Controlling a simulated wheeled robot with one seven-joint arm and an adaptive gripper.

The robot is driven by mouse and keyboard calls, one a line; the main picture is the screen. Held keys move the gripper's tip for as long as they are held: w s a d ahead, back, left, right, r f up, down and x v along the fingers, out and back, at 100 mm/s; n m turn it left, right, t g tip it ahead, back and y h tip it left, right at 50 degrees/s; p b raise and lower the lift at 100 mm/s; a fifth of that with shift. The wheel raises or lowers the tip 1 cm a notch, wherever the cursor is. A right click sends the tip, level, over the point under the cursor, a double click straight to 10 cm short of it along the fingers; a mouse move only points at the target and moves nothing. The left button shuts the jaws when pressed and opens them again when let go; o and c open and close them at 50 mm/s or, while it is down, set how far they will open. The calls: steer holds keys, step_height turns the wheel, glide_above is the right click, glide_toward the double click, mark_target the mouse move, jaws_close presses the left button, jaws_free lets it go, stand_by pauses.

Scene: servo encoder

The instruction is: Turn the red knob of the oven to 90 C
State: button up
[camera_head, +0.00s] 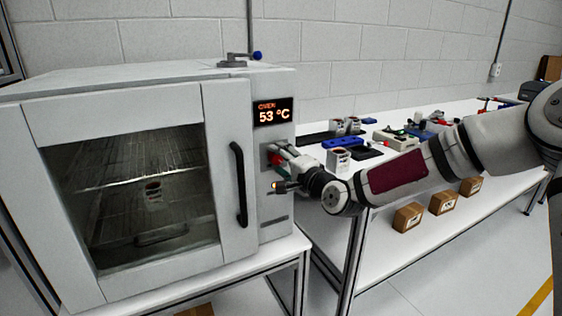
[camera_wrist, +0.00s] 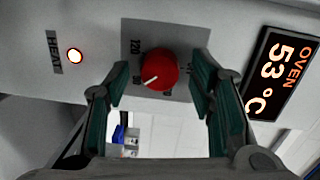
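The oven (camera_head: 225,95) stands at the left in the head view, and its display (camera_head: 273,112) reads 53 °C. The display (camera_wrist: 280,75) also shows in the wrist view, turned on its side. The red knob (camera_wrist: 158,70) sits on a grey dial plate (camera_wrist: 185,35), with its white pointer line toward the lower left, near a partly readable mark. In the head view the knob (camera_head: 275,159) is partly hidden by my gripper (camera_head: 277,168). In the wrist view my gripper (camera_wrist: 161,78) is open, its two fingers on either side of the knob with gaps between.
The lit HEAT lamp (camera_wrist: 75,56) is left of the knob in the wrist view. The black door handle (camera_head: 239,184) is left of my gripper. A white bench (camera_head: 400,165) with small parts stands to the right. Cardboard boxes (camera_head: 408,217) sit on its lower shelf.

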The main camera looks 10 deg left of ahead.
steer(key=v, duration=1.2)
steer(key=s+d+f+n+g+h+p, duration=0.2)
steer(key=s+d+f+n+g+h, duration=0.1)
steer(key=s+f+n+h, duration=0.15)
steer(key=s+d+r+n+g+h+p, duration=0.3)
steer(key=s+d+h, duration=0.2)
steer(key=s+d, duration=0.3)
steer(key=s+d+r+g+p, duration=0.1)
steer(key=s+d+r, duration=0.2)
steer(key=s, duration=0.6)
steer(key=s+d+r+n+g+p, duration=0.1)
steer(key=s+d+r+p, duration=0.1)
steer(key=s+r, duration=0.3)
steer(key=s+d+r+g+h+p, duration=0.1)
steer(key=s+d+r, duration=0.3)
steer(key=s, duration=0.9)
steer(key=shift+d+r+n, duration=0.2)
steer(key=shift+r+n, duration=0.15)
